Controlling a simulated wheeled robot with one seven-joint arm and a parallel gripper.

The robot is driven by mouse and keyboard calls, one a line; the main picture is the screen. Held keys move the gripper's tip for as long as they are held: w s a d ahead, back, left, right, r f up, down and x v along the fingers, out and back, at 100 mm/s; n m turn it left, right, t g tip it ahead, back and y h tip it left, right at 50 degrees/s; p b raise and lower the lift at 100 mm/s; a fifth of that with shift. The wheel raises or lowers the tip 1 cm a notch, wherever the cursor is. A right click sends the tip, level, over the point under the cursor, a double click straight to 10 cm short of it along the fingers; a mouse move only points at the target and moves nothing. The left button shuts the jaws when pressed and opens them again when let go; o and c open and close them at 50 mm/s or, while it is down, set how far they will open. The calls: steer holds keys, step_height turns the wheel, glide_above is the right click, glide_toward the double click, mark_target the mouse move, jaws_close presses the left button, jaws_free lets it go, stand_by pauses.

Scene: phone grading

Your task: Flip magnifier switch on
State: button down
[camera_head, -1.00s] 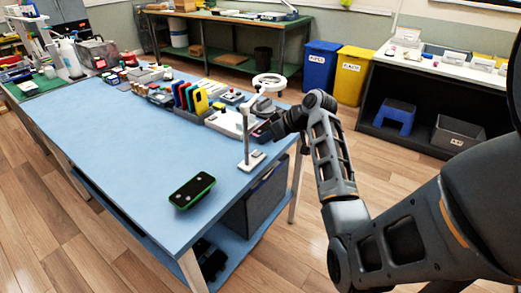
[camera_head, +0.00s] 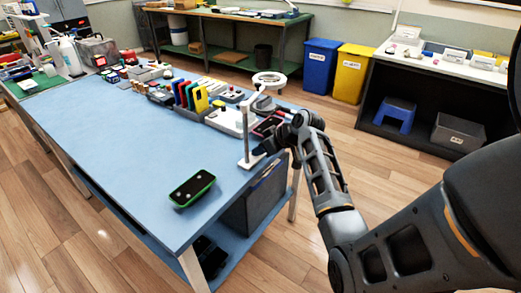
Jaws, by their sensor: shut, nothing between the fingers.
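The magnifier (camera_head: 247,135) stands near the right edge of the blue table. It has a white base, an upright post and a round white ring head at the top. Its switch is too small or hidden to make out. My gripper (camera_head: 258,151) is at the magnifier's base, just right of the post, with its fingertips low over the base. It is shut and holds nothing. I cannot tell whether the fingertips touch the base.
A green-edged phone (camera_head: 192,189) lies on the blue table (camera_head: 120,140) in front of the magnifier. Several coloured phones (camera_head: 188,96) stand in a rack behind it, beside a white device (camera_head: 228,120). The table's front left is clear. Blue (camera_head: 320,70) and yellow bins (camera_head: 353,74) stand behind.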

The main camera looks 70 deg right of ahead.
steer(key=shift+a+f, duration=0.15)
steer(key=shift+f, duration=0.2)
